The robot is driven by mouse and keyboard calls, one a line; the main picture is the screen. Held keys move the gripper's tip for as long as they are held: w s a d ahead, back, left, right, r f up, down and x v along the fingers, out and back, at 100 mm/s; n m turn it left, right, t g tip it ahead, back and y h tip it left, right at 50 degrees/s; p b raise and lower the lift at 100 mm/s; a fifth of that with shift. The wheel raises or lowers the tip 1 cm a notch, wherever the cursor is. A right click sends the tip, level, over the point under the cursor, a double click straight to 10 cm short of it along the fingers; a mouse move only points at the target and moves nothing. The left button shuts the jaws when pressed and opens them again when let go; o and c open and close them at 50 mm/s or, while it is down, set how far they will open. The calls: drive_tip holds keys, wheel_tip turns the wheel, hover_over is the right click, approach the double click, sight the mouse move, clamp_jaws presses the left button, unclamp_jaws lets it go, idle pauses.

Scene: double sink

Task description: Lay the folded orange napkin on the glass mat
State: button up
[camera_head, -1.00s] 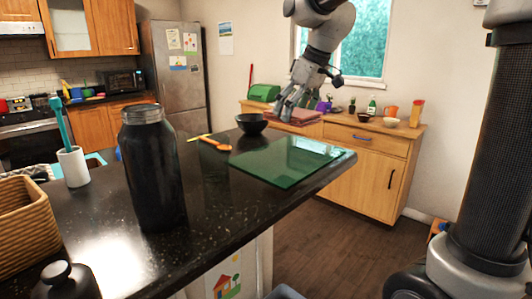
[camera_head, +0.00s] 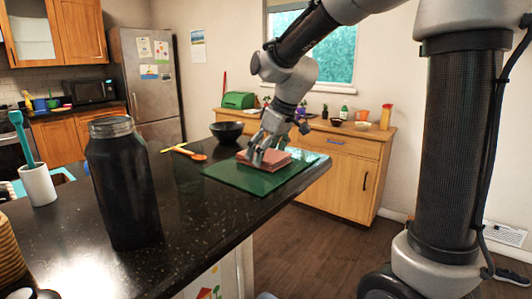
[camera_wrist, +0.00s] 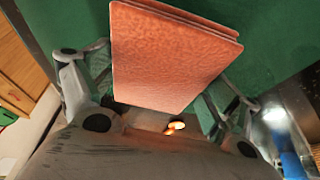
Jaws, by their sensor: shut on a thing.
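The folded orange napkin (camera_head: 279,161) looks reddish-brown in the head view. In the wrist view it is a flat orange stack of layers (camera_wrist: 170,55). My gripper (camera_head: 258,159) is shut on its near edge and points down at it. The green glass mat (camera_head: 228,181) lies on the dark counter near its right end. The napkin is over the far part of the mat, roughly level. I cannot tell if it touches the glass. The mat also fills much of the wrist view's background (camera_wrist: 275,35).
A black bowl (camera_head: 227,132) stands just behind the mat. An orange spoon (camera_head: 193,156) lies to its left. A tall dark bottle (camera_head: 124,190) stands at the front left, with a white holder (camera_head: 37,185) beyond it. The counter between bottle and mat is clear.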

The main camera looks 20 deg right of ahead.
drive_tip(key=shift+f, duration=0.1)
drive_tip(key=o, duration=0.8)
drive_tip(key=v, duration=1.2)
drive_tip(key=s+d+f+m+h, duration=0.1)
drive_tip(key=s+d+f+m, duration=0.1)
drive_tip(key=s, duration=0.5)
drive_tip(key=s+d+f+m+h, duration=0.1)
drive_tip(key=s+d+f, duration=0.3)
drive_tip(key=s, duration=0.4)
drive_tip(key=s+d+f+m, duration=0.3)
drive_tip(key=s+d+m, duration=0.1)
drive_tip(key=s, duration=0.3)
drive_tip(key=shift+s+d+f+t+h, duration=0.15)
drive_tip(key=shift+d+f+h, duration=0.05)
drive_tip(key=shift+d, duration=0.25)
drive_tip(key=shift+s+d+f+t+h, duration=0.1)
drive_tip(key=shift+d+f+t+h, duration=0.1)
drive_tip(key=shift+d, duration=0.25)
